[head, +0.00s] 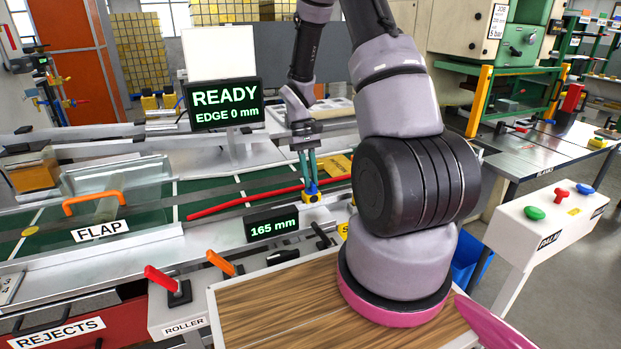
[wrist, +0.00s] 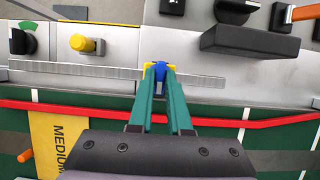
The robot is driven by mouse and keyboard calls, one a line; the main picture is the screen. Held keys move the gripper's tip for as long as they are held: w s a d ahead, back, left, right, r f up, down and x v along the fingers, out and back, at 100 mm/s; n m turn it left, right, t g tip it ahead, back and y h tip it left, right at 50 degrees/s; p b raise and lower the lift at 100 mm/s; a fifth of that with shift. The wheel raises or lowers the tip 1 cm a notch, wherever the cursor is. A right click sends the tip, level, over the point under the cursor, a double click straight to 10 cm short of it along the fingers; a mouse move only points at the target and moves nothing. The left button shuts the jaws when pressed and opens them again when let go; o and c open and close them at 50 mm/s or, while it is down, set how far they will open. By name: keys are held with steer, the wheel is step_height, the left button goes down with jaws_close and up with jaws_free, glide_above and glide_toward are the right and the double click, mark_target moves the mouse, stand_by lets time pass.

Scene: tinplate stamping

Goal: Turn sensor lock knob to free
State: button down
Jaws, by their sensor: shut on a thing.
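The sensor lock knob (wrist: 158,66) is a small blue knob on a yellow block, which sits on a metal ruled scale (wrist: 100,77) in the wrist view. My gripper (wrist: 158,72) has its teal fingers closed on the blue knob, from the side of the green belt. In the head view, my gripper (head: 311,186) reaches down to the yellow block, and its fingertips cover most of the knob. Any free or locked marking on the knob is not readable.
A red rail (head: 250,200) runs along the green belt close to the fingers. A display (head: 272,224) reading 165 mm stands just in front. A yellow knob (wrist: 82,43) and a black-and-green dial (wrist: 22,42) sit to the left in the wrist view. A larger display (head: 226,104) reads READY, EDGE 0 mm.

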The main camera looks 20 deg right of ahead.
steer(key=c, duration=0.9)
jaws_free()
steer(key=shift+o, duration=0.2)
steer(key=shift+r, duration=0.1)
steer(key=v, duration=1)
steer(key=shift+r, duration=0.3)
steer(key=shift+w+r, duration=0.1)
steer(key=shift+w, duration=0.05)
steer(key=s+a+r+m+t, duration=0.1)
steer(key=s+a+r+t, duration=0.2)
steer(key=r, duration=0.5)
steer(key=s+a+r+m+t, duration=0.1)
steer(key=s+r+t, duration=0.3)
steer(key=r, duration=0.5)
steer(key=s+a+r+m+t+y, duration=0.2)
steer(key=s+r, duration=0.5)
steer(key=s, duration=0.5)
steer(key=a+t, duration=0.1)
steer(key=t, duration=0.1)
steer(key=shift+s+r+t, duration=0.25)
steer(key=shift+r+t, duration=0.05)
steer(key=shift+t, duration=0.1)
